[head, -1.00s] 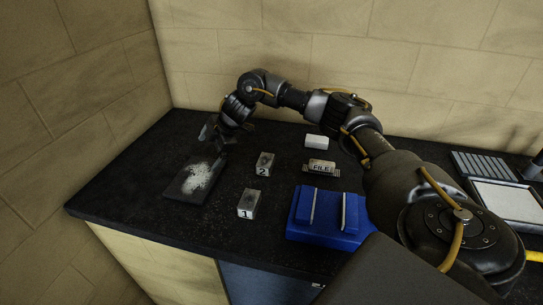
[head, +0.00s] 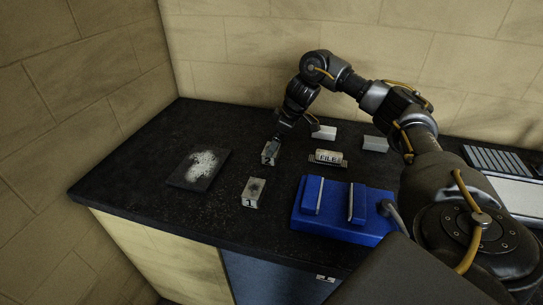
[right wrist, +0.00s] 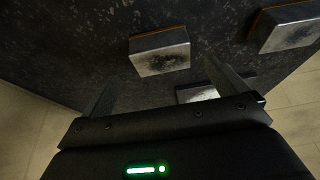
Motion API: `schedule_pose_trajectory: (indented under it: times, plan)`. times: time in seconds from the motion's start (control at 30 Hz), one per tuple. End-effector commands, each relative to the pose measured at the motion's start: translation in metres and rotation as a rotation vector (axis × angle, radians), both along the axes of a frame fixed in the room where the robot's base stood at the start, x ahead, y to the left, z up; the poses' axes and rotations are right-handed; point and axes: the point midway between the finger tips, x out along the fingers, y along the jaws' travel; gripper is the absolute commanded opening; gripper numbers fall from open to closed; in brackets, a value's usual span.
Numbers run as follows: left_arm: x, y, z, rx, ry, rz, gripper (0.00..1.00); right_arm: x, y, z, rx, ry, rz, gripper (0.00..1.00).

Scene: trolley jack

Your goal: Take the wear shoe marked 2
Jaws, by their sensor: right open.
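The wear shoe marked 2 (head: 268,158) is a small grey block with a dark smudge on top, standing on the dark bench. My right gripper (head: 275,145) is right at its back edge, pointing down; I cannot tell whether they touch. The wear shoe marked 1 (head: 254,193) stands nearer the bench front. In the right wrist view my right gripper (right wrist: 161,70) has its fingers spread, with a smudged grey block (right wrist: 160,53) beyond the tips and another block partly hidden behind the gripper body. No numbers show there. My left gripper is out of view.
A dark plate with white powder (head: 200,168) lies at the left. A block labelled FILE (head: 329,157) and two pale blocks (head: 323,132) (head: 374,144) lie to the right. A blue holder (head: 330,230) stands at the front. Walls border the bench at the back and left.

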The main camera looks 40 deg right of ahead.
Motion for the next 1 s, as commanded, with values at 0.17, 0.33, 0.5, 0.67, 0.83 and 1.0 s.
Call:
schedule_pose_trajectory:
  times: [0.17, 0.33, 0.5, 0.67, 0.83, 1.0]
  plan:
    - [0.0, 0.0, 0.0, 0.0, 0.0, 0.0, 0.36, 0.001, 0.001, -0.003, 0.0, -0.001, 0.001, 0.98]
    - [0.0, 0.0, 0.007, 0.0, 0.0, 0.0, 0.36, 0.005, 0.006, -0.021, 0.001, 0.004, 0.0, 0.98]
    - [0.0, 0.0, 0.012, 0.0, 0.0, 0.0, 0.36, 0.011, 0.011, -0.043, 0.001, 0.003, 0.0, 0.98]
    - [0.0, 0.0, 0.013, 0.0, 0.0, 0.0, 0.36, 0.014, 0.012, -0.051, 0.001, -0.001, 0.0, 0.98]
    - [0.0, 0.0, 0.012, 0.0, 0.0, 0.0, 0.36, 0.014, 0.012, -0.051, 0.0, -0.001, 0.001, 0.98]
    - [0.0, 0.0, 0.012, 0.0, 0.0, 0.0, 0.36, 0.014, 0.012, -0.051, 0.0, -0.001, 0.001, 0.76]
